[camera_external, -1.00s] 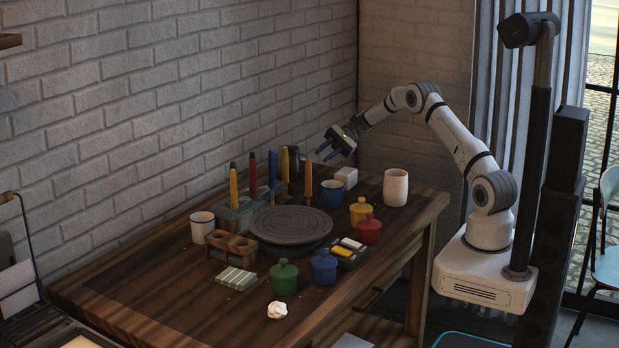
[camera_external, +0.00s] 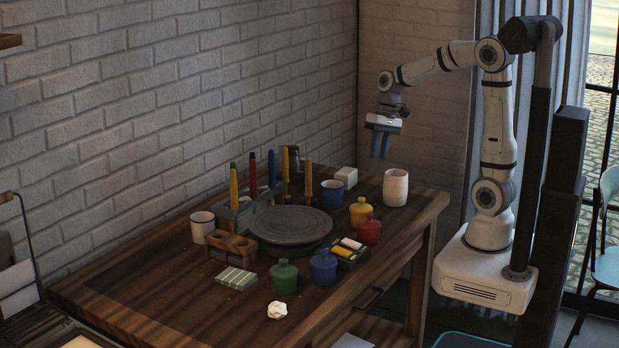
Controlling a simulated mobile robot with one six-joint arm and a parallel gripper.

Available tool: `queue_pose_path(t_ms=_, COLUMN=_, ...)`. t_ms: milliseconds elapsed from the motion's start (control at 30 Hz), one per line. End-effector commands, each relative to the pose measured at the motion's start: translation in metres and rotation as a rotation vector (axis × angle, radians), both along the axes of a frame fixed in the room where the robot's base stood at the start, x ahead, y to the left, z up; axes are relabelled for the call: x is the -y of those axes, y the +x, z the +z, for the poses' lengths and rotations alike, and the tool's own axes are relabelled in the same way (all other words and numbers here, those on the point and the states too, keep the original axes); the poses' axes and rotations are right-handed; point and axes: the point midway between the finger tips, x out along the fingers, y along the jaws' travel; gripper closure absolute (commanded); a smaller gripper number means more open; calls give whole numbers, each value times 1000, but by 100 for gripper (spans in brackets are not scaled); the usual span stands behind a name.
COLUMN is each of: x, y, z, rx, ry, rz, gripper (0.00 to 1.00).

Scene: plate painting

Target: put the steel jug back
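The steel jug (camera_external: 294,157) is a small dark grey vessel at the back of the wooden table, by the brick wall. It is partly hidden behind the upright coloured tools, and its base is hard to make out. My gripper (camera_external: 379,157) hangs fingers down, above and to the right of the jug, above the back right part of the table. Its two blue fingers show a narrow gap with nothing between them. It is apart from everything on the table.
A round turntable (camera_external: 291,222) fills the middle of the table. Lidded pots in yellow (camera_external: 360,211), red (camera_external: 369,231), blue (camera_external: 323,268) and green (camera_external: 284,278) stand in front.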

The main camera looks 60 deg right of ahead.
Motion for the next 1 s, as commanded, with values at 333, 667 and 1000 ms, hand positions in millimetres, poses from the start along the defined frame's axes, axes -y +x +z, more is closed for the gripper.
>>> queue_pose_path(t_ms=333, x=1, y=-111, z=-12, rx=189, ry=-297, rz=310, gripper=74)
queue_pose_path(t_ms=667, x=5, y=-129, z=-19, rx=226, ry=-353, rz=375, gripper=74)
queue_pose_path(t_ms=1000, x=5, y=-129, z=4, rx=232, ry=-353, rz=372, gripper=74)
